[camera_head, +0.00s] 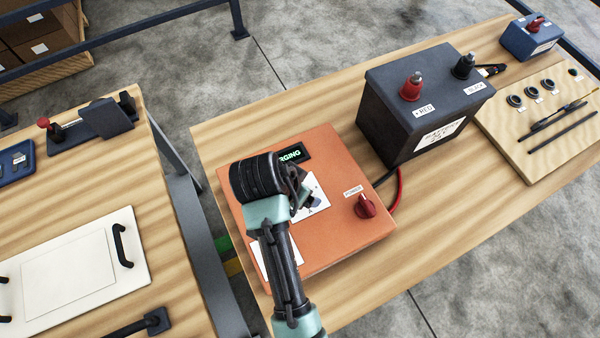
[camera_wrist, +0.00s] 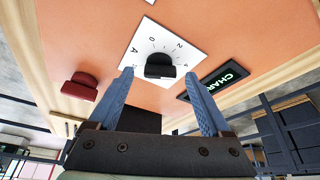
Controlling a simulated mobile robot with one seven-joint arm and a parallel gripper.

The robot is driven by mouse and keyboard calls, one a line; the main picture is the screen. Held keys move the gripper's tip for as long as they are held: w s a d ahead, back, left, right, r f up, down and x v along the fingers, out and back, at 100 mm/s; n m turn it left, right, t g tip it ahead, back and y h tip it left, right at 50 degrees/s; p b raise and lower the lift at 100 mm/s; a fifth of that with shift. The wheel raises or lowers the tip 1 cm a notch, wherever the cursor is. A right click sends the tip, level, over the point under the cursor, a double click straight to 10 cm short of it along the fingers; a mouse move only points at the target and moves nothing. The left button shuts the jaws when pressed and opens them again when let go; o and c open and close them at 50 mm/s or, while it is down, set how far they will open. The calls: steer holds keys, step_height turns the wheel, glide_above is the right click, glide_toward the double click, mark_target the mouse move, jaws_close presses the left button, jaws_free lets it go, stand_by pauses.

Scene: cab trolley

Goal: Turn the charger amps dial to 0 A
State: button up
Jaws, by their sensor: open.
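The orange charger (camera_head: 345,240) lies on the wooden bench, with a red power knob (camera_head: 366,205) at its right. In the wrist view, the black amps dial (camera_wrist: 158,66) stands on the white scale plate (camera_wrist: 150,42), marked with 0, 2, 4 and A. I cannot tell which mark the dial points to. My gripper (camera_wrist: 160,78) is open, one blue finger on each side of the dial in the picture. Contact with it is not visible.
The lit charging display (camera_head: 293,153) is partly covered by my arm. A dark battery (camera_head: 390,130) with red and black terminals stands behind and right of the charger. A red cable (camera_head: 398,190) runs between them. Bare bench lies in front and right of the charger.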

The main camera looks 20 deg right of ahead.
steer(key=shift+d+f, duration=0.1)
steer(key=shift+f, duration=0.15)
jaws_close()
stand_by(0.3)
steer(key=shift+r+n+p, duration=0.1)
steer(key=shift+n+p, duration=0.2)
steer(key=shift+p, duration=0.05)
